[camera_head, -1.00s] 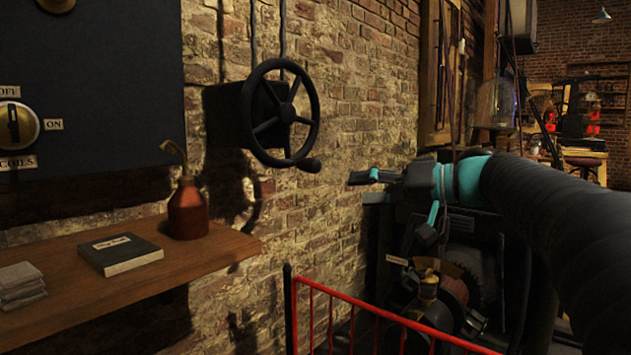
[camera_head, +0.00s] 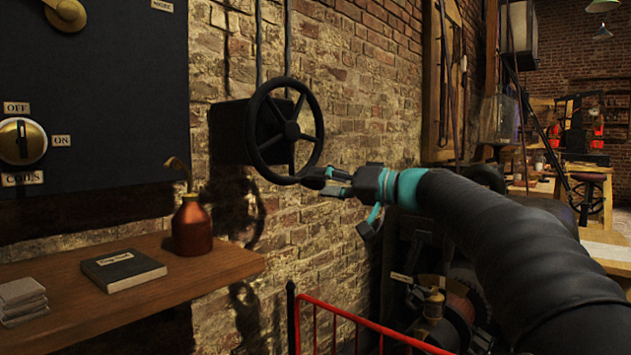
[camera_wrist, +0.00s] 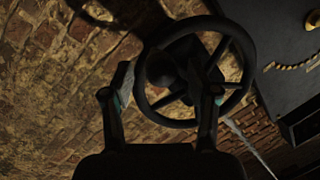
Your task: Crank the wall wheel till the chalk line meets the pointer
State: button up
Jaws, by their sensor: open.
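The black spoked wheel (camera_head: 291,131) stands out from a dark box on the brick wall in the head view. Its crank handle (camera_head: 314,178) is at the lower right of the rim. My gripper (camera_head: 332,182) is right beside the handle, with its fingers pointing at it. In the wrist view the wheel (camera_wrist: 246,65) fills the middle, and a dark round knob (camera_wrist: 161,69) shows between my open fingers (camera_wrist: 161,97), with room on both sides. Whether a finger touches the handle I cannot tell. I cannot make out a chalk line or a pointer.
A red railing (camera_head: 340,313) stands below my arm. A dark switch panel (camera_head: 110,110) is at the left.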

jog(key=shift+x, duration=1.2)
grip_shut()
